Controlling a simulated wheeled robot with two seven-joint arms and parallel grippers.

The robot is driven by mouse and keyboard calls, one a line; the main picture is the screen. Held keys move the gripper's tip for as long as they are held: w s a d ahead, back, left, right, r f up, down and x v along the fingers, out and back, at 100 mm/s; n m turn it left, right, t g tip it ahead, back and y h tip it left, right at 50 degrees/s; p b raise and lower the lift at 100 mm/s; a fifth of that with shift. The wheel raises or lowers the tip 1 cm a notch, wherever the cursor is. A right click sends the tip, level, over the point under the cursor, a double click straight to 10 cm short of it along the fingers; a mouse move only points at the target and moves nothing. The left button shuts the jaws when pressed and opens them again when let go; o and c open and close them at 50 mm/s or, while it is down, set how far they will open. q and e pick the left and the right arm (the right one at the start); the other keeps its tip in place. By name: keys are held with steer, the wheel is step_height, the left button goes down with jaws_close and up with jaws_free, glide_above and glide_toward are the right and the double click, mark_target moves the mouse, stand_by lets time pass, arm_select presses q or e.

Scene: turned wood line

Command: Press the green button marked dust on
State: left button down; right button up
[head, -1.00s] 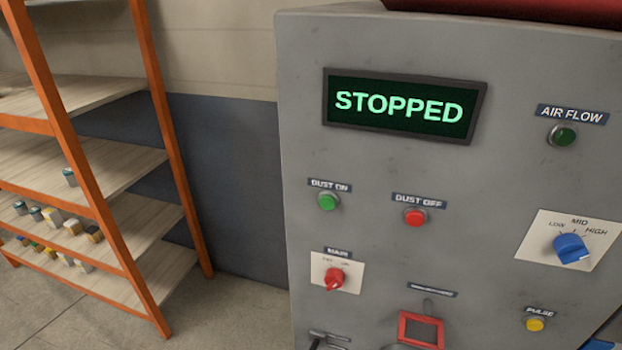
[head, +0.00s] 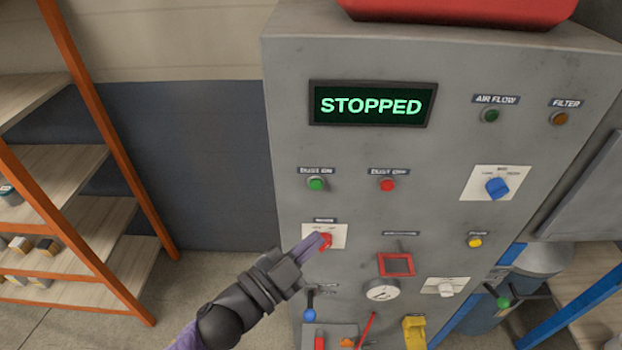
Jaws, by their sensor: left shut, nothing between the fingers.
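The green button (head: 316,184) under the DUST ON label (head: 316,171) is on the left of the grey control panel (head: 345,150). The red DUST OFF button (head: 387,186) is to its right. The display (head: 373,105) reads STOPPED. My left gripper (head: 322,240) is shut and empty, below the green button, with its tips over the red rotary knob (head: 327,243) on its pale plate. It partly hides the knob, and I cannot tell whether it touches it. My right gripper is not in view.
A blue selector knob (head: 497,188), yellow button (head: 474,241), red-framed part (head: 396,264) and gauge (head: 382,290) are on the panel. Levers and switches sit lower down. An orange shelf rack (head: 110,150) stands at the left. The panel around the green button is clear.

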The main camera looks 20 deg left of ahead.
mark_target(316, 184)
arm_select(q)
steer(key=shift+w, duration=0.1)
steer(key=w+a+b, duration=0.2)
steer(key=w, duration=0.6)
steer(key=shift+w+a, duration=0.2)
steer(key=shift+w, duration=0.15)
stand_by(1.9)
steer(key=shift+w+a, duration=0.1)
steer(key=shift+w, duration=0.15)
steer(key=shift+w+a+b, duration=0.1)
steer(key=shift+w+b, duration=0.2)
steer(key=shift+w, duration=0.05)
stand_by(0.6)
steer(key=shift+s, duration=0.1)
steer(key=shift+s+d+p, duration=0.2)
steer(key=shift+s+p, duration=0.25)
steer(key=shift+s, duration=0.2)
